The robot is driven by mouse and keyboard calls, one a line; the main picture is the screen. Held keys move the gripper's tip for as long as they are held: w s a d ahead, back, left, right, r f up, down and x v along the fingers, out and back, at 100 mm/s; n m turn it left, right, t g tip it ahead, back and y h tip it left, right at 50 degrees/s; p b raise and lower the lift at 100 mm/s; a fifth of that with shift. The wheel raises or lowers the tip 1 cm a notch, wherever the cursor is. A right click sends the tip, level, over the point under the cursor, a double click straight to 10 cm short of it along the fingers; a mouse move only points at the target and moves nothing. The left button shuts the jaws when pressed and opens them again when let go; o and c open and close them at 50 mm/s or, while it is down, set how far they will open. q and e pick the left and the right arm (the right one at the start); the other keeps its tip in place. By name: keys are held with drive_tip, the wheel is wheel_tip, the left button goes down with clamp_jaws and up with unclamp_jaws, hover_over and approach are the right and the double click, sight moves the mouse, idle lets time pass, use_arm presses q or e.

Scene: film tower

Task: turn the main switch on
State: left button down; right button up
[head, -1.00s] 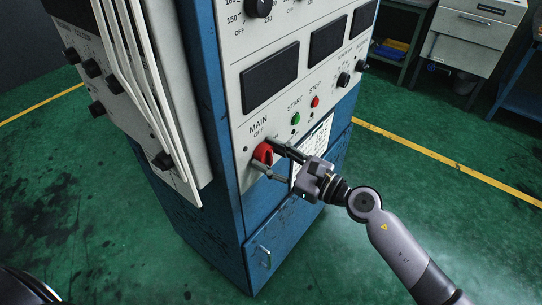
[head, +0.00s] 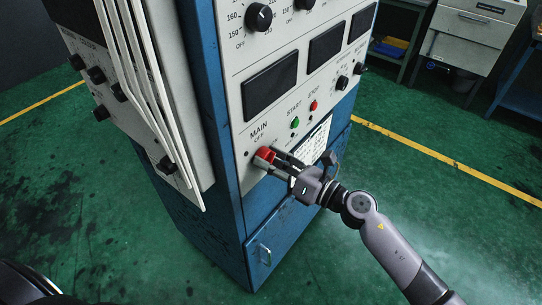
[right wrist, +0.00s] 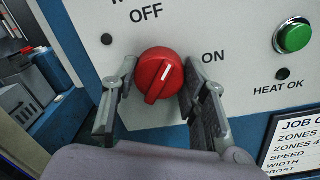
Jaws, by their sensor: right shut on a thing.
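The main switch is a red rotary knob (head: 265,154) on the white front panel of the cabinet, under the words MAIN and OFF. My left gripper is not in view.
A green START button (head: 294,123) and a red STOP button (head: 313,105) sit up and right of the knob. Dark display windows (head: 270,84) lie above. White bars (head: 150,95) stand in front of the left panel. Green floor is open around the cabinet.

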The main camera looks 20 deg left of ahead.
drive_tip(key=m+p, duration=0.2)
drive_tip(key=m, duration=0.3)
drive_tip(key=shift+m+p, duration=0.35)
drive_tip(key=shift+m, duration=0.05)
drive_tip(key=shift+m+t+p, duration=0.3)
drive_tip(key=shift+m+p, duration=0.85)
drive_tip(key=shift+m, duration=1.25)
drive_tip(key=shift+f, duration=0.1)
drive_tip(key=o, duration=1.1)
drive_tip(key=shift+o, duration=0.2)
drive_tip(key=v, duration=1.2)
